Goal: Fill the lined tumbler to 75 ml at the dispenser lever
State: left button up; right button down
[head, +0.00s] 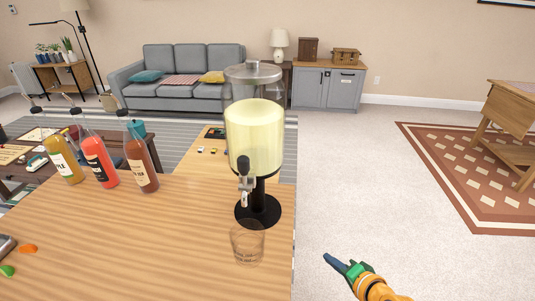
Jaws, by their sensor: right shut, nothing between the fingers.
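The drink dispenser (254,130) stands near the right edge of the wooden counter, with pale yellow liquid in its clear tank. Its dark lever and tap (245,178) face me. The clear tumbler (247,243) stands upright on the counter in front of the black base, nearer to me than the tap. I see no liquid in it, and its lines are too faint to read. My right gripper (330,259) is shut and empty, off the counter's right edge, to the right of the tumbler and touching nothing. My left gripper is out of view.
Three pourer bottles (98,160) stand at the counter's back left. Orange (28,248) and green (7,270) bits lie at the front left, near a grey object (6,244) cut by the frame. The counter's middle is clear. Open floor lies to the right.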

jog(key=w+a+r+t+y+p, duration=0.1)
jog(key=a+r+y, duration=0.1)
jog(key=r, duration=0.7)
jog(key=w+a+r+t+y+p, duration=0.1)
jog(key=a+r+y, duration=0.1)
jog(key=r, duration=0.7)
jog(key=n+g+y+p, duration=0.1)
jog(key=n+y, duration=0.1)
jog(key=y, duration=0.4)
send_near(244, 174)
jog(key=w+d+r, duration=0.1)
jog(key=d, duration=0.2)
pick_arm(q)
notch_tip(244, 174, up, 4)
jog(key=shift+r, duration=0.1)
pick_arm(e)
jog(key=shift+w+r, duration=0.1)
jog(key=shift+w, duration=0.2)
jog(key=p+x, duration=0.3)
jog(key=x, duration=0.7)
jog(key=shift+w, duration=0.1)
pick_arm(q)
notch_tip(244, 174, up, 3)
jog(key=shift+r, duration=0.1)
pick_arm(e)
jog(key=shift+f, duration=0.2)
